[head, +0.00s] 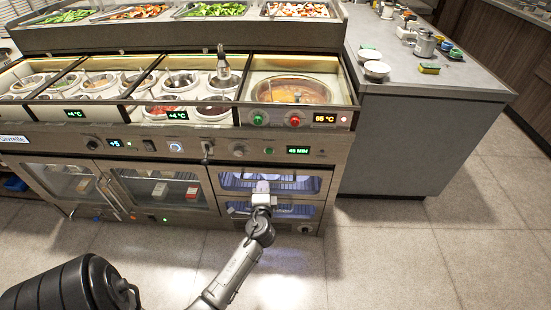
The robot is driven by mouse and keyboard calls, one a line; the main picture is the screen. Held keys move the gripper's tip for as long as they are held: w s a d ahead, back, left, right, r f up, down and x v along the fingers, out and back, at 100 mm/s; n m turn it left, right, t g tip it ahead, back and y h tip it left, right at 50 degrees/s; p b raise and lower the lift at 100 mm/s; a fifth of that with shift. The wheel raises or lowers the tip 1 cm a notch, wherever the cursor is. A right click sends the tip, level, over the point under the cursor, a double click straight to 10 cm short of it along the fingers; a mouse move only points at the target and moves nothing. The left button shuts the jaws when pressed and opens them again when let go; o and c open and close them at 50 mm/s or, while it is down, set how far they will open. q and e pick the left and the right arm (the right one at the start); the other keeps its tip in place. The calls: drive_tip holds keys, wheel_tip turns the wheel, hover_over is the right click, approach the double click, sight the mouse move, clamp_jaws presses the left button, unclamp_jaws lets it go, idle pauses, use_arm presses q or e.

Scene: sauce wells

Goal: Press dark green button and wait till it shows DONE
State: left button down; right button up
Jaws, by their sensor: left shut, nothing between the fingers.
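A small dark green button (268,151) sits on the steel front panel, left of a green-lit display (298,150) that seems to read 45 MIN. A brighter green button (258,119) and a red button (294,120) sit higher, under the round sauce well, beside an orange 85 °C display (325,118). My left gripper (262,186) is shut and empty, pointing at the counter. In the picture it is below the dark green button and in front of the glass-fronted drawers; I see no contact with the button. My right gripper is not in view.
A grey knob (239,150) and a black-handled tap (207,150) are on the panel left of the button. The lit drawers (300,183) lie below. A grey side counter (420,140) stands at right. The tiled floor (390,260) is clear.

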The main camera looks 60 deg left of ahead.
use_arm(q)
drive_tip(key=shift+w+d+r+m+t, duration=0.25)
drive_tip(key=shift+w+m+t, duration=0.15)
drive_tip(key=shift+m, duration=0.3)
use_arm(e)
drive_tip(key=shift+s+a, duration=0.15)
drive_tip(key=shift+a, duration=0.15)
use_arm(q)
drive_tip(key=shift+a, duration=0.1)
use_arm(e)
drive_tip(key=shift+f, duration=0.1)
use_arm(q)
drive_tip(key=b, duration=0.4)
approach(269, 152)
drive_tip(key=x, duration=0.7)
drive_tip(key=shift+w+a, duration=0.2)
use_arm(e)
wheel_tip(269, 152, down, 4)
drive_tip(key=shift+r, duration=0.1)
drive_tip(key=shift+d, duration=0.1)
